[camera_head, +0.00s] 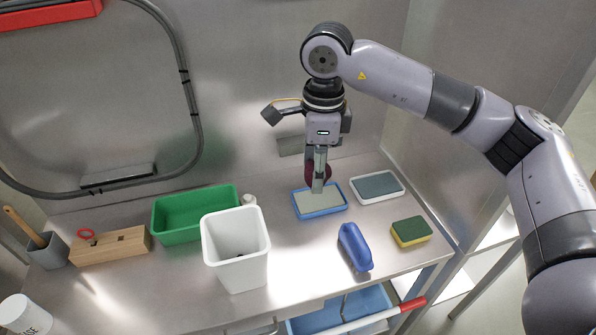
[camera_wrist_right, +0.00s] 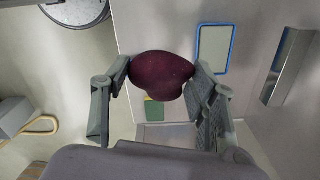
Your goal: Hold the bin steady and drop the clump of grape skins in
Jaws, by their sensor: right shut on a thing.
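The white bin (camera_head: 236,262) stands upright and open near the front of the steel counter, and nothing holds it. My right gripper (camera_head: 318,183) points down over the blue-rimmed tray (camera_head: 341,209), to the right of and behind the bin. It is shut on the dark red clump of grape skins (camera_head: 311,174). In the right wrist view the clump (camera_wrist_right: 162,75) sits between the two fingers, with the tray (camera_wrist_right: 231,50) beyond it. The clump seems to be off the tray. The bin's floor is partly hidden. My left gripper is not in view.
A wooden block (camera_head: 110,247) is at left. A white-rimmed tray (camera_head: 377,187), a blue object (camera_head: 354,247) and a sponge (camera_head: 411,232) are at right.

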